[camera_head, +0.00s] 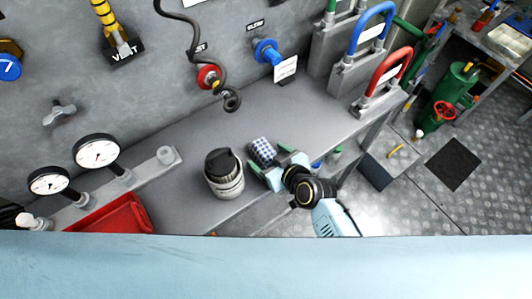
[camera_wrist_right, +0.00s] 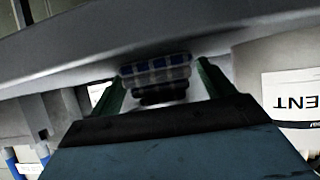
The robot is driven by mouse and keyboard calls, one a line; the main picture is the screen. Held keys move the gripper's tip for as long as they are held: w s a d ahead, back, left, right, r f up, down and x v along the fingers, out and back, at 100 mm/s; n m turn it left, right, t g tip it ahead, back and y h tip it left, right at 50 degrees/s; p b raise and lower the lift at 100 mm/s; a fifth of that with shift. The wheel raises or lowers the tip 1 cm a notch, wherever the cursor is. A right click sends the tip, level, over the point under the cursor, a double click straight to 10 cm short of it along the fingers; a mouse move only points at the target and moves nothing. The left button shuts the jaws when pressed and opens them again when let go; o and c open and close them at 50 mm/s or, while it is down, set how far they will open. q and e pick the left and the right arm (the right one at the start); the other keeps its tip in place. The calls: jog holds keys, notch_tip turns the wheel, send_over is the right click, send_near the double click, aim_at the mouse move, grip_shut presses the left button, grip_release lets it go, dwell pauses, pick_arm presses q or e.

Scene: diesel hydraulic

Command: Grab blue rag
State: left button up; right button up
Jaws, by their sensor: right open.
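The blue rag (camera_head: 262,151), blue and white checked, lies on the grey bench near its front edge in the head view. In the right wrist view the rag (camera_wrist_right: 156,68) shows between the two green fingertips, with a dark part below it. My right gripper (camera_head: 272,171) is open, its fingers on either side of the rag's near end. It also shows in the right wrist view (camera_wrist_right: 160,85). Whether the fingers touch the rag cannot be told. My left gripper is not in view.
A black-lidded canister (camera_head: 224,174) stands just left of the rag. A red tray (camera_head: 112,217) and two gauges (camera_head: 96,151) are farther left. A coiled black cable (camera_head: 231,98) hangs above the bench. Red (camera_head: 386,76) and blue handles (camera_head: 369,27) stand at the right.

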jog(key=shift+c, duration=0.4)
jog(key=c, duration=1)
jog(key=shift+r, duration=0.1)
